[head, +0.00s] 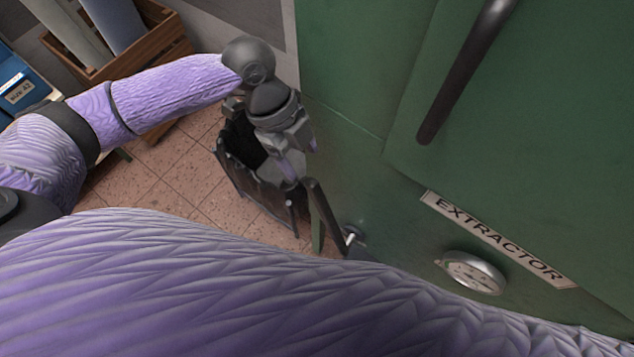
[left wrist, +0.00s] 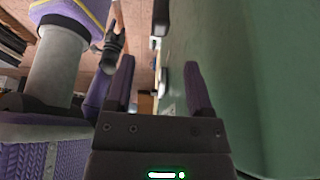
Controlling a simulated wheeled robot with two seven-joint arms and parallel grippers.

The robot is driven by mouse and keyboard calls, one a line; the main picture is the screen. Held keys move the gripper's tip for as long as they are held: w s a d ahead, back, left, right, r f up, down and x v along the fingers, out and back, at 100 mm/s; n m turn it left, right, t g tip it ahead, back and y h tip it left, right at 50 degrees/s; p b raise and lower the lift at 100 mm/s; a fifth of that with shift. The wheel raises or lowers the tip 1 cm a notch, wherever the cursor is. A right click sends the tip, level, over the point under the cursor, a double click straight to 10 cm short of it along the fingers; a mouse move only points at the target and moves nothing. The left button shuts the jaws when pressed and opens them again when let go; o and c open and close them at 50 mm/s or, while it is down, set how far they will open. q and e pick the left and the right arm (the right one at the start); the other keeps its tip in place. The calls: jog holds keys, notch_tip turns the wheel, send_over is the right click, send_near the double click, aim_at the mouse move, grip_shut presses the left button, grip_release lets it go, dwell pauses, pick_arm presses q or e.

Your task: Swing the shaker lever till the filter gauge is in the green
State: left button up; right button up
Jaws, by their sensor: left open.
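The shaker lever (head: 327,214) is a dark bar low on the green extractor cabinet, joined near a shiny pivot. Its upper end stands just below my left gripper (head: 301,160). My left gripper is open, its purple fingers close to the cabinet side; I cannot tell whether they touch the lever. In the left wrist view the open fingers (left wrist: 158,85) show a gap, with no clear lever held between them. The round filter gauge (head: 474,272) has a metal rim and sits below the EXTRACTOR label; its reading is too small to tell. My right gripper is not seen.
The green cabinet (head: 345,75) fills the right side, with a long dark handle (head: 465,70) jutting out. A wooden crate (head: 150,45) and a blue box (head: 22,88) are at the upper left.

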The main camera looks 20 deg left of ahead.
aim_at(314, 182)
pick_arm(q)
jog(key=b+x, duration=0.1)
jog(key=x, duration=0.8)
jog(key=shift+s+d+f, duration=0.1)
jog(key=shift+d, duration=0.05)
grip_shut()
dwell(0.9)
